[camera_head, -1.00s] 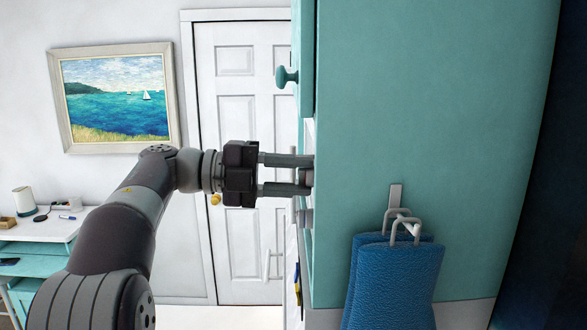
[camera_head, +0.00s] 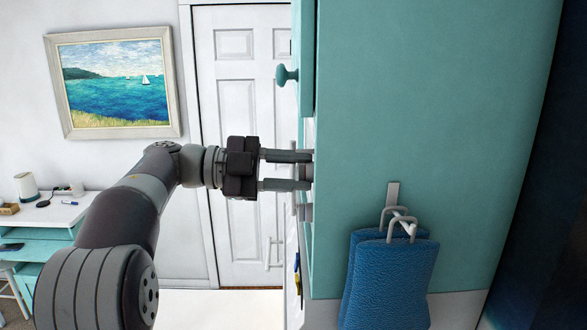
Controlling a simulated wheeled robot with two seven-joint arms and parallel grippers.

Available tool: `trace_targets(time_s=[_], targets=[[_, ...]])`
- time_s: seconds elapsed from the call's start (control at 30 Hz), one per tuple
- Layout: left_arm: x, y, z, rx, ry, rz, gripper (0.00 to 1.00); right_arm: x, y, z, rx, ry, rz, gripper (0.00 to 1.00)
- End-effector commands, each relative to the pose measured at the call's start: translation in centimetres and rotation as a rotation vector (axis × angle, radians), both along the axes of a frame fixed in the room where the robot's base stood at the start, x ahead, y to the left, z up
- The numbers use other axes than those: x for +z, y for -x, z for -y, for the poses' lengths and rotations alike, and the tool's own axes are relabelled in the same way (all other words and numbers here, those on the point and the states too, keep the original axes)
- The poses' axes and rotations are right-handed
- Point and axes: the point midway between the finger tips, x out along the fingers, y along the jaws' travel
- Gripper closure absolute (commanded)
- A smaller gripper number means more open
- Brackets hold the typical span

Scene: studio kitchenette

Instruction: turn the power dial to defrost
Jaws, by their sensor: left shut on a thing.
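The left gripper (camera_head: 308,171) reaches in from the left, its two grey fingers one above the other. Its tips are closed on a grey dial (camera_head: 305,172) on the appliance front, which I see almost edge-on beside the teal cabinet side. I take this as the power dial; its markings and the defrost position are hidden from this angle. A second grey dial (camera_head: 306,212) sticks out just below, apart from the fingers. The right gripper is out of view.
A teal cabinet side (camera_head: 420,120) fills the right. A blue cloth (camera_head: 388,280) hangs from a hook on it. A white door (camera_head: 236,120), a framed picture (camera_head: 117,85) and a desk (camera_head: 60,212) stand behind.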

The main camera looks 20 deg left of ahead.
Motion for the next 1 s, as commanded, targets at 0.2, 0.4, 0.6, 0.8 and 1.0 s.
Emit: trace_targets(time_s=[0.2, 0.4, 0.6, 0.8, 1.0], targets=[[0.1, 0.0, 0.0, 0.001, 0.002, 0.0, 0.95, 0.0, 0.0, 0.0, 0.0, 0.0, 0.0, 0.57], [0.1, 0.0, 0.0, 0.001, 0.001, 0.001, 0.48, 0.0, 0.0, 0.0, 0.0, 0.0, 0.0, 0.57], [0.1, 0.0, 0.0, 0.001, 0.001, 0.0, 0.4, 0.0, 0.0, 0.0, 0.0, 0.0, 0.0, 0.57], [-0.2, 0.1, -0.8, 0.003, 0.0, 0.002, 0.4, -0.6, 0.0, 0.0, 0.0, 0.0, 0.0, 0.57], [-0.3, 1.3, -5.7, 0.006, 0.0, 0.002, 0.4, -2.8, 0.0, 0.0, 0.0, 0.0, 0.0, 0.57]])
